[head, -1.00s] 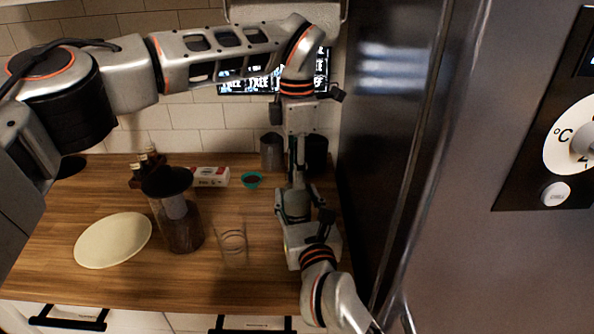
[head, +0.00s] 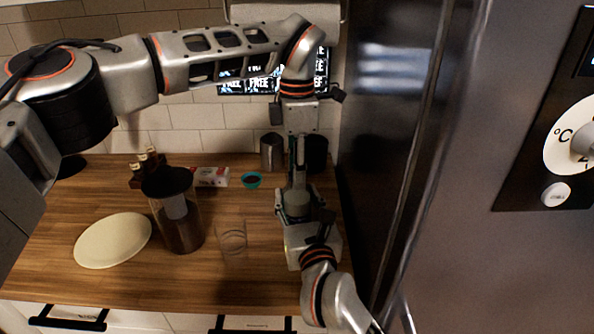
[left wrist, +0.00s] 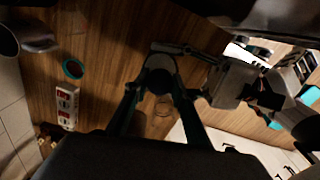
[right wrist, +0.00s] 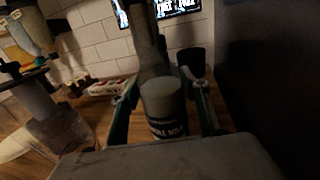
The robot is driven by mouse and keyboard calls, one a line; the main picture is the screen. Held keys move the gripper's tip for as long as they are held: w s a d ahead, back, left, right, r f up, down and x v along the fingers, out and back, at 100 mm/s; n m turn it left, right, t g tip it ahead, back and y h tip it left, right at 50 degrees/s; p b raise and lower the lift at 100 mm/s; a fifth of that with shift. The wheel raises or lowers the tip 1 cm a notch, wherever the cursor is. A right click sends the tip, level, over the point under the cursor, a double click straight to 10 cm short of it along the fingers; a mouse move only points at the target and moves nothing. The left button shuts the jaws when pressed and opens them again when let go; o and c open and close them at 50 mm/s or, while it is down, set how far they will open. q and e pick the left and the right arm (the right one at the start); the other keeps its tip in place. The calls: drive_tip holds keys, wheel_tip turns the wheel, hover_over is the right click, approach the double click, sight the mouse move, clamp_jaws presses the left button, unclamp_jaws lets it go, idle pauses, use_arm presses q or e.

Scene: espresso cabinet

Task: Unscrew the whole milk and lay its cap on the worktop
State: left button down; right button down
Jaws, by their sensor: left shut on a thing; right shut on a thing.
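The milk bottle (right wrist: 167,128), with a dark label and pale lettering, stands upright between the fingers of my right gripper (right wrist: 164,100), which is shut on it. In the head view, the bottle's pale rounded upper part (head: 297,203) shows between those fingers. My left gripper (head: 298,183) points straight down over the bottle's top, shut on what appears to be the cap. In the left wrist view, a dark round shape (left wrist: 159,76) sits between the left fingers. The fingers hide the cap, so I cannot tell whether it is loose from the neck.
A clear glass (head: 232,238) and a tall dark-lidded pitcher (head: 180,230) stand left of the bottle. A cream plate (head: 113,241) lies further left. A teal bowl (head: 251,180) and metal canister (head: 271,153) are behind. The fridge (head: 400,160) borders the right. Front-centre worktop (head: 180,285) is clear.

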use_arm(q)
drive_tip(key=c, duration=1.7)
unclamp_jaws()
drive_tip(key=shift+r, duration=2.25)
drive_tip(key=shift+c, duration=0.3)
wheel_tip(320, 180, up, 3)
drive_tip(key=m, duration=0.6)
drive_tip(key=shift+r, duration=0.15)
drive_tip(key=shift+f+m, duration=0.4)
drive_tip(key=shift+f, duration=3.55)
